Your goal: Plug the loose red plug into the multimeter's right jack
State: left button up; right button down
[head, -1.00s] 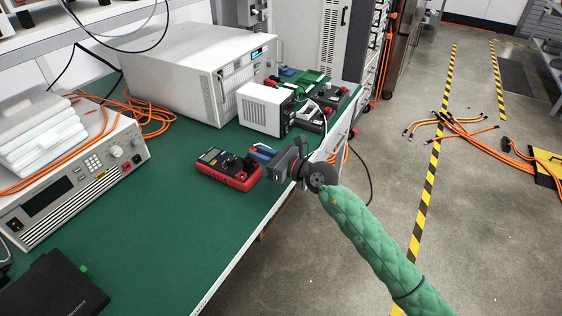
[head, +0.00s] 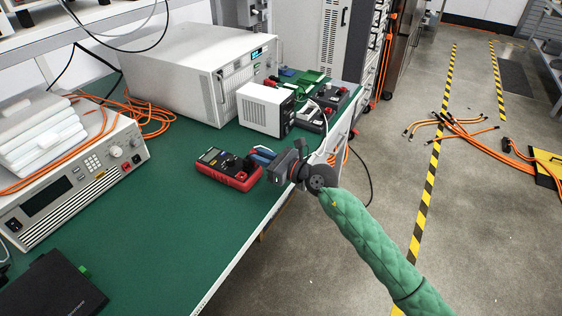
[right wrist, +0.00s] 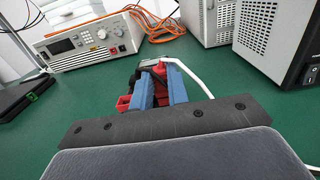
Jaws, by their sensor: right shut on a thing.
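The red and dark multimeter (head: 229,170) lies on the green bench top near its right edge, its display toward the far left. My right gripper (head: 260,153) is just right of the multimeter's far end, its blue fingers very close to it. In the right wrist view the blue fingers (right wrist: 160,88) are shut on the red plug (right wrist: 160,72), which shows between them. A white lead runs from there to the right. Red parts of the multimeter (right wrist: 124,103) show beside and behind the fingers. The jacks are hidden, and I cannot tell whether plug and jack touch. My left gripper is not in view.
A small white power supply (head: 265,110) and a large grey unit (head: 200,68) stand behind the multimeter. Boards and small devices (head: 312,116) lie beyond at the right edge. A bench instrument (head: 75,175) stands at left. The bench front of the multimeter is clear.

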jog(key=shift+f, duration=0.35)
dwell(0.4)
jog(key=c, duration=1.3)
grip_release()
jog(key=shift+s+f, duration=0.1)
